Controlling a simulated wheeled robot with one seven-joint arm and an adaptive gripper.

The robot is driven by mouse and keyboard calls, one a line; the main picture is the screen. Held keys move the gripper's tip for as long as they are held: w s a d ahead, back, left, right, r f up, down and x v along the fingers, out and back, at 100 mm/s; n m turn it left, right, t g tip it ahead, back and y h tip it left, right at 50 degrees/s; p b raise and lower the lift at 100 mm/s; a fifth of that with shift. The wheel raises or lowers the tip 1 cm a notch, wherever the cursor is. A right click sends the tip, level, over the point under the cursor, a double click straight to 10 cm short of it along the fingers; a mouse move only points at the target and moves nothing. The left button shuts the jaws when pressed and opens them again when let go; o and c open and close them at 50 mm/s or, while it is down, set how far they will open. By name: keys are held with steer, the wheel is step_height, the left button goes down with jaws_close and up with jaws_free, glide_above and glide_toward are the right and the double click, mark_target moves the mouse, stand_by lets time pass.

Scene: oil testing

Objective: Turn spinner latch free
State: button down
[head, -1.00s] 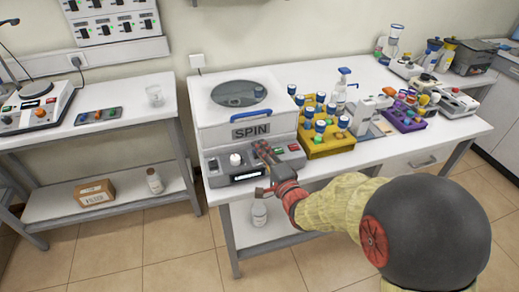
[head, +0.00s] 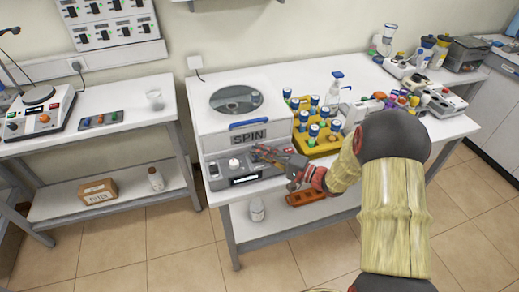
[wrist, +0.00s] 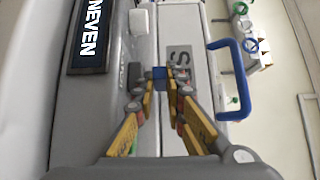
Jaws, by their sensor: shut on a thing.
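The spinner (head: 215,135) is a white box marked SPIN with a round dark lid window (head: 236,100) on top and a blue handle (head: 248,124) on its front. Its grey front panel has a white knob (head: 234,165), which also shows in the wrist view (wrist: 140,20). My gripper (head: 258,152) reaches in from the right at the panel's upper edge, below the SPIN label. In the wrist view its fingertips (wrist: 160,82) are closed on a small blue piece, the latch (wrist: 159,72), against the front face. The fingers partly hide the latch.
The blue handle stands out close to my fingers. A yellow rack (head: 322,138) of blue-capped bottles stands right of the spinner. An orange rack (head: 308,197) lies on the lower shelf.

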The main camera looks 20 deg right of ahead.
steer(key=shift+f+n+g+y, duration=0.1)
steer(key=shift+n+g+y, duration=0.2)
steer(key=shift+y, duration=0.1)
steer(key=c, duration=2.1)
jaws_free()
steer(key=shift+p, duration=0.3)
steer(key=v, duration=1.2)
steer(key=shift+w, duration=0.1)
